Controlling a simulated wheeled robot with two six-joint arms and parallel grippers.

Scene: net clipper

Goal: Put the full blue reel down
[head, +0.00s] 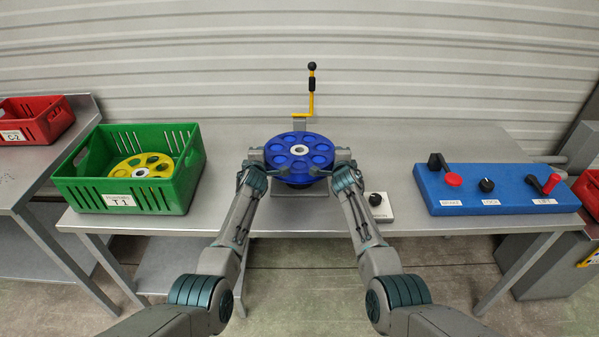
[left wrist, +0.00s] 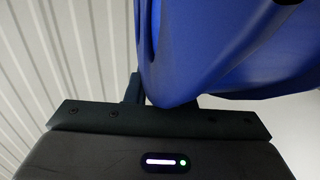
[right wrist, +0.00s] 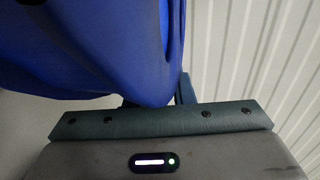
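The blue reel (head: 298,138), a disc with round holes and a white hub, is level over a grey stand (head: 300,191) in the middle of the bench. My left gripper (head: 257,161) is shut on its left rim and my right gripper (head: 342,160) on its right rim. The reel's blue side fills the upper part of the left wrist view (left wrist: 215,60) and the right wrist view (right wrist: 90,50). The fingertips are mostly hidden by the reel. I cannot tell whether its underside touches the stand.
A yellow lever with a black knob (head: 311,88) rises behind the reel. A green crate (head: 120,195) with a yellow reel (head: 127,168) stands left. A small knob box (head: 380,207) and blue control panel (head: 480,192) lie right. Bench between crate and reel is clear.

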